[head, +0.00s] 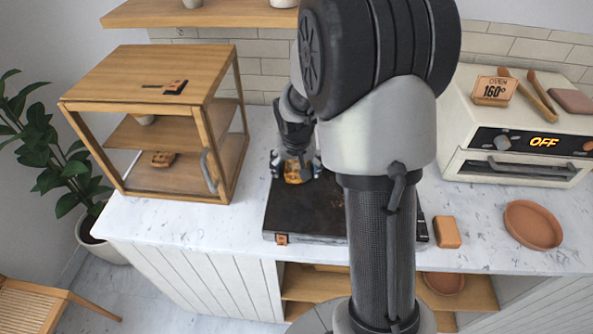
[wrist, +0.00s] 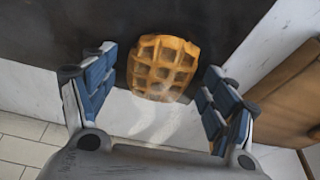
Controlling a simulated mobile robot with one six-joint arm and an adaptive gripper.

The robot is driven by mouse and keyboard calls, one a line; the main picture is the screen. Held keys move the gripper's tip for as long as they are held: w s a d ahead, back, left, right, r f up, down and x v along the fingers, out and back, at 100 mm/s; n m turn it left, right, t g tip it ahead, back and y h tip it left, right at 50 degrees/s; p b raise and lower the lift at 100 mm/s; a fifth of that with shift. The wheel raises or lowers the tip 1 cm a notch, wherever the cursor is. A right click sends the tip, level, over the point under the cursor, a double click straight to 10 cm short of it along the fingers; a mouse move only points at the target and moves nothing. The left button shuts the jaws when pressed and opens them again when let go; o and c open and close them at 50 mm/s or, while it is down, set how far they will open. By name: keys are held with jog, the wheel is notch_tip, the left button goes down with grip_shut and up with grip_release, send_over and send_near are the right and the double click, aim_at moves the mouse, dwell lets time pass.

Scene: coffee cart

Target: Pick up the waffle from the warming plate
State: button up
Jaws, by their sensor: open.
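The waffle (wrist: 162,67) is golden brown with a square grid and lies on the black warming plate (wrist: 60,30) near its edge. In the head view the waffle (head: 296,173) shows at the plate's back left, partly hidden by my gripper. The warming plate (head: 315,215) is a flat dark slab on the counter, partly covered by my arm. My gripper (head: 296,165) is above the waffle. In the wrist view my gripper (wrist: 155,95) is open, with blue-padded fingers apart to the left and right of the waffle. I cannot tell how far above the plate the fingertips are.
A wooden display cabinet (head: 150,65) stands left of the plate. A white oven (head: 530,115) stands at the right. A terracotta plate (head: 532,225) and a small orange-brown block (head: 447,232) lie on the marble counter (head: 480,258). A shelf (head: 200,13) hangs above.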

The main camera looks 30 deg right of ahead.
jog(key=shift+s, duration=0.15)
jog(key=c, duration=1.1)
jog(key=shift+c, duration=0.2)
